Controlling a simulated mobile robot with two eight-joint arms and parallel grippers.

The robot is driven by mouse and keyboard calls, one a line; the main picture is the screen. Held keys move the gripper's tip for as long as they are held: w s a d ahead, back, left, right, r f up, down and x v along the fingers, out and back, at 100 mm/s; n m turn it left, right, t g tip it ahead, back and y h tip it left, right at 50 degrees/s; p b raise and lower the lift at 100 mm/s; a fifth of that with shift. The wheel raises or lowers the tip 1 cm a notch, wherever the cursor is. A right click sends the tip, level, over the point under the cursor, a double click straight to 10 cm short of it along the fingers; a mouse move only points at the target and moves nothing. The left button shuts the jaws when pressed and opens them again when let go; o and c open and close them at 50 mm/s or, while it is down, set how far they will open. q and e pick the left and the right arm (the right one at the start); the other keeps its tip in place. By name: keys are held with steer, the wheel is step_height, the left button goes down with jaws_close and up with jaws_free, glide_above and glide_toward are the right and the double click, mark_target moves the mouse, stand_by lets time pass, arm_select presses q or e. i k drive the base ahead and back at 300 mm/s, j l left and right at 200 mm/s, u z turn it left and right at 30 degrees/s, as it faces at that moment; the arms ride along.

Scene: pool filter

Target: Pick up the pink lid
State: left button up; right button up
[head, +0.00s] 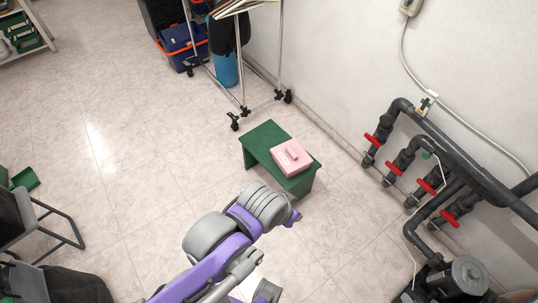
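The pink lid (292,150), with a raised handle on top, sits on a pink box-like base on the right part of a small green table (262,141). My purple and grey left arm reaches up from the bottom of the head view. Its wrist ends just below the table in the picture, apart from the lid. Only a small part of my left gripper (293,217) shows past the wrist, and its fingers cannot be made out. My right gripper is not seen.
Black pipes with red valve handles (395,168) and a pump (468,275) stand along the right wall. A wheeled metal rack (243,70) is behind the table. Chairs (35,225) are at the left. The tiled floor left of the table is clear.

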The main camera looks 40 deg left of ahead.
mark_target(290, 156)
steer(key=u, duration=1.15)
